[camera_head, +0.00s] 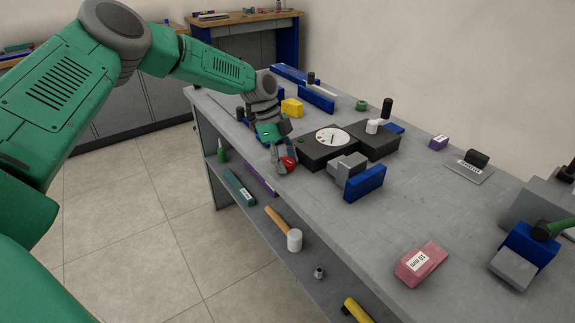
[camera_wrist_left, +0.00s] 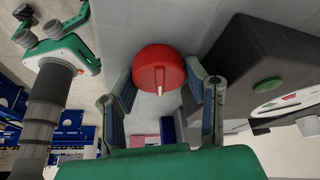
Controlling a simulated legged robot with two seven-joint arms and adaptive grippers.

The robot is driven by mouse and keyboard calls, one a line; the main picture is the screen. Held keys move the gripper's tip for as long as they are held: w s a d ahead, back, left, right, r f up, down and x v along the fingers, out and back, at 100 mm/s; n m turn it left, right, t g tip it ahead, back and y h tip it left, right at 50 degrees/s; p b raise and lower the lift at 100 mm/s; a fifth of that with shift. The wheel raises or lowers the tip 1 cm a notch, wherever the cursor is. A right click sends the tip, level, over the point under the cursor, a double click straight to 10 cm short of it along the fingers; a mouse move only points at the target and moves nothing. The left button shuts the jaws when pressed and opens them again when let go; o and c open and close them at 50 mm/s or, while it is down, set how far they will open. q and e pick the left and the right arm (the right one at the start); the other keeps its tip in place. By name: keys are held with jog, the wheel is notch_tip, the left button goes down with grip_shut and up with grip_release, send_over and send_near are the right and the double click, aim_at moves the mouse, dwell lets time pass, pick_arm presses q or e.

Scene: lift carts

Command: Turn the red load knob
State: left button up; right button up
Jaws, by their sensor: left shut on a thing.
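The red load knob (camera_head: 287,164) sits at the left front side of a dark box with a round white dial (camera_head: 333,137). My left gripper (camera_head: 278,156) reaches down to the knob from the left, at the table's edge. In the left wrist view the round red knob (camera_wrist_left: 153,72) with a pale pointer mark lies between the two fingers of my left gripper (camera_wrist_left: 162,88). The gripper is shut on the knob. The dial box (camera_wrist_left: 275,80) is beside it on the right. My right gripper is in neither view.
A grey block with a blue plate (camera_head: 365,182) stands close right of the dial box. A yellow block (camera_head: 292,108) is behind the gripper. A pink block (camera_head: 420,263) lies nearer on the table. A lower shelf holds a mallet (camera_head: 294,240). The table's middle front is clear.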

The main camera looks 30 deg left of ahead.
pick_arm(q)
jog(key=shift+a+m+g, duration=0.2)
jog(key=shift+m+g, duration=0.1)
jog(key=shift+m, duration=0.3)
jog(key=shift+w, duration=0.1)
jog(key=o, duration=1.1)
jog(key=shift+o, duration=0.2)
jog(key=shift+a, duration=0.1)
jog(key=shift+v, duration=3.9)
jog(key=shift+a, duration=0.1)
